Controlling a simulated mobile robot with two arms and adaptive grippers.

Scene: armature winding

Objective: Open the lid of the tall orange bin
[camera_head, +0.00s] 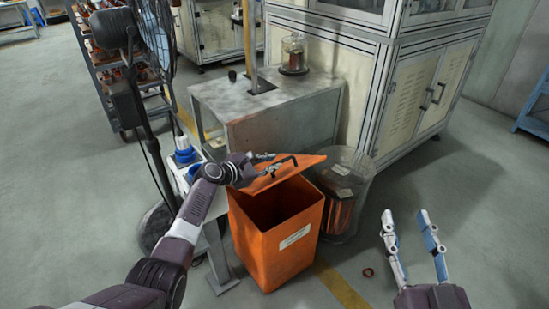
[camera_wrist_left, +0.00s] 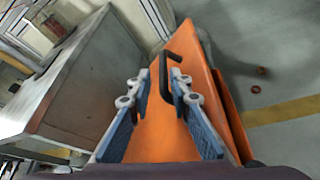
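The tall orange bin (camera_head: 277,245) stands on the floor, with a white label on its front. Its orange lid (camera_head: 302,165) is raised at a slant, and the dark inside of the bin shows below it. A black handle (camera_head: 283,164) is on the lid. My left gripper (camera_head: 264,162) is over the lid at the handle. In the left wrist view, its blue-padded fingers (camera_wrist_left: 161,75) are apart over the orange lid (camera_wrist_left: 158,130), with the black handle (camera_wrist_left: 170,82) close to the right finger; contact is unclear. My right gripper (camera_head: 406,216) is open and empty, right of the bin.
A clear round container (camera_head: 352,205) stands right behind the bin. A grey bench (camera_head: 210,98) is behind, and a black pedestal fan (camera_head: 150,140) and small white table (camera_head: 222,260) are at left. Floor at right is mostly clear, with a small reddish ring (camera_head: 367,272).

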